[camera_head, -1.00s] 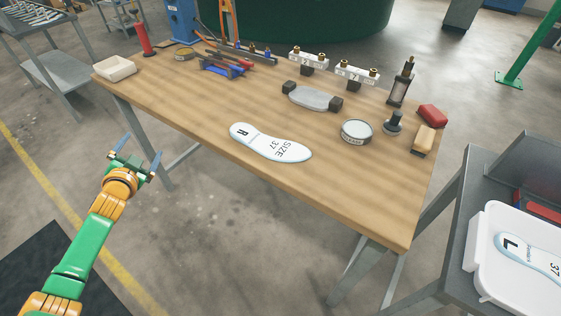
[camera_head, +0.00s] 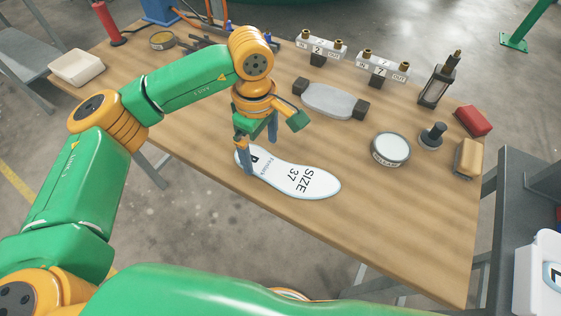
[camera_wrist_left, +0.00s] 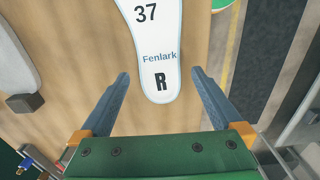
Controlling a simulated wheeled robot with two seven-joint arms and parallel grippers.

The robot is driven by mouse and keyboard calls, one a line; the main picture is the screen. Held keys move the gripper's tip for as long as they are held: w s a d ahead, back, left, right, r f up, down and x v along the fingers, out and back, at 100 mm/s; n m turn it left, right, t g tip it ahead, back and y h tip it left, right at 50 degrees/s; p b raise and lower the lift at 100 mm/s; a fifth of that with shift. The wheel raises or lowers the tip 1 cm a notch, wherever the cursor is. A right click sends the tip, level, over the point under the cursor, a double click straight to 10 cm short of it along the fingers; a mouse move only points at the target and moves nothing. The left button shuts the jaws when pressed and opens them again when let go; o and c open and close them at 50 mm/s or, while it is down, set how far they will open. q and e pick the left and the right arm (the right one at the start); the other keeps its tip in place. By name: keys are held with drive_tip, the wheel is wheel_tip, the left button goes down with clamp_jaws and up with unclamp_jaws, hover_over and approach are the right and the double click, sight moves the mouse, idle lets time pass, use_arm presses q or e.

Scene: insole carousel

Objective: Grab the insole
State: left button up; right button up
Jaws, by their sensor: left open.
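The white insole (camera_head: 308,185) with a pale blue edge lies flat on the wooden table, marked "SIZE 37" and "R". Its heel end is at the left, partly hidden by my left gripper (camera_head: 259,155). The left gripper is open and points down at the heel. In the left wrist view the insole (camera_wrist_left: 160,30) passes between the two open fingers (camera_wrist_left: 160,76), one on each side of the heel, with nothing gripped. I cannot tell the exact height of the fingertips above the table. My right gripper is not in view.
On the wooden table (camera_head: 400,240) stand a grey oval block (camera_head: 329,101), a round tin (camera_head: 390,148), a black stamp (camera_head: 433,135) and red and tan blocks at the right. The table front right of the insole is clear.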

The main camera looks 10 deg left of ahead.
sight(263, 164)
use_arm(q)
wheel_tip(263, 164, down, 3)
drive_tip(key=shift+s+r, duration=0.1)
drive_tip(key=shift+d+f, duration=0.1)
drive_tip(key=shift+f, duration=0.25)
drive_tip(key=c, duration=1.2)
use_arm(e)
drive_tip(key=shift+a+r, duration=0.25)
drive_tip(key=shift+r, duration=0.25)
use_arm(q)
drive_tip(key=shift+r, duration=0.3)
drive_tip(key=shift+w+r+b, duration=0.2)
drive_tip(key=shift+r+b, duration=0.55)
drive_tip(key=shift+r, duration=0.5)
drive_tip(key=d+r+p, duration=0.1)
drive_tip(key=d+r, duration=0.9)
drive_tip(key=d, duration=0.3)
drive_tip(key=shift+w+d, duration=0.3)
drive_tip(key=shift+d, duration=0.1)
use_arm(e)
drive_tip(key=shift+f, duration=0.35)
